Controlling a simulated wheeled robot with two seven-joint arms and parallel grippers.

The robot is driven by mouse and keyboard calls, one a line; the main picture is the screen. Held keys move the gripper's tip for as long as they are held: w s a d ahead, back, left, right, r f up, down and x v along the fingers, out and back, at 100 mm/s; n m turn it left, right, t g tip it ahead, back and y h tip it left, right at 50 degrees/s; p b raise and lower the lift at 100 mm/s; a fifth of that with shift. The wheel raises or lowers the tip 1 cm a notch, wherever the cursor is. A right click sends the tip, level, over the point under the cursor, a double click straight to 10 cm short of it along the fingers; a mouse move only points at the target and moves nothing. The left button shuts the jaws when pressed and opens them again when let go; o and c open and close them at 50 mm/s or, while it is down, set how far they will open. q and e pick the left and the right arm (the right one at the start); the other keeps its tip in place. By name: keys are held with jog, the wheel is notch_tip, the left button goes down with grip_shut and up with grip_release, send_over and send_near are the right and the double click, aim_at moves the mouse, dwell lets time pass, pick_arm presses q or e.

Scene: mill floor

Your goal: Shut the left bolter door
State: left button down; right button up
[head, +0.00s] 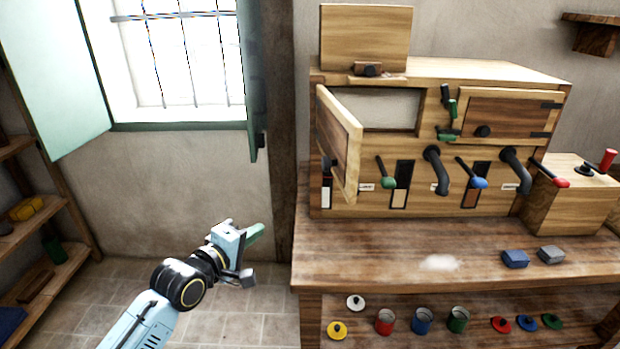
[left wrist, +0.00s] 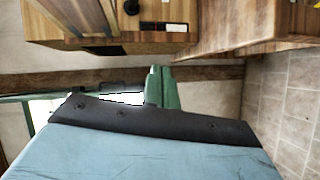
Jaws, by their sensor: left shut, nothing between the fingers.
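The left bolter door (head: 340,143) is a wooden panel hinged on the left side of the wooden bolter cabinet (head: 440,75). It stands swung open toward me, with the opening (head: 377,108) showing behind it. My left gripper (head: 257,233) is shut and empty, in the air left of the bench, lower than the door and apart from it. In the left wrist view its green fingers (left wrist: 162,88) are together, with the cabinet (left wrist: 165,38) at the top. My right gripper is not in view.
The right bolter door (head: 505,118) is shut. Levers and dark spouts (head: 435,170) stick out of the cabinet front. The bench (head: 400,250) holds a blue block (head: 515,259) and a grey block (head: 551,255). A window shutter (head: 255,80) hangs left of the cabinet.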

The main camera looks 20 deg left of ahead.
pick_arm(q)
notch_tip(320, 180, up, 12)
jog(key=s+d+f+n+t+h, duration=0.1)
jog(key=s+d+h, duration=0.1)
jog(key=d, duration=0.1)
jog(key=d+x, duration=0.1)
jog(key=x, duration=0.5)
jog(key=d+r+x, duration=0.1)
jog(key=x, duration=0.6)
jog(key=shift+s+d+r+t, duration=0.25)
jog(key=shift+s+r+t, duration=0.1)
jog(key=shift+s, duration=0.15)
